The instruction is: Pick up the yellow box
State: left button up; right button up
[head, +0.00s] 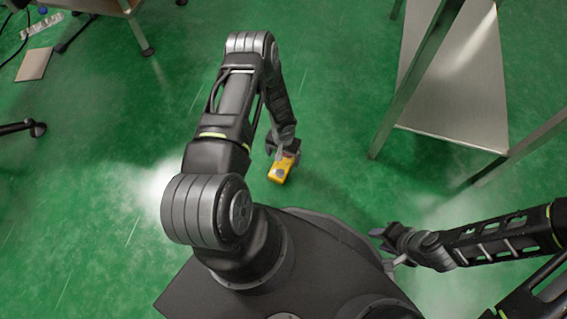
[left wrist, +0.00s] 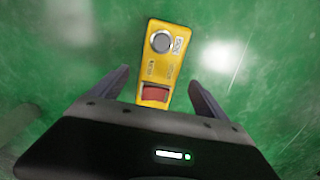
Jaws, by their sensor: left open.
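The yellow box (head: 280,171) lies on the green floor in the head view, just below my left gripper (head: 283,149). In the left wrist view the yellow box (left wrist: 158,60) shows a round grey knob and a red switch on its face. My left gripper (left wrist: 160,88) is open, with one finger on each side of the box's lower end. A gap shows between the box and each finger. My right gripper (head: 388,240) is at the lower right of the head view, beside my base; its fingers are too small and dark to read.
A metal table or shelf frame (head: 455,75) stands at the upper right, with a leg (head: 385,140) reaching the floor. Another piece of furniture (head: 105,8) stands at the upper left, near a flat brown panel (head: 35,63). The green floor around the box is clear.

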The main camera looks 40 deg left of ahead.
aim_at(284, 161)
pick_arm(q)
notch_tip(284, 161, down, 5)
jog(key=shift+f+b, duration=0.1)
jog(key=shift+b, duration=1.15)
grip_shut()
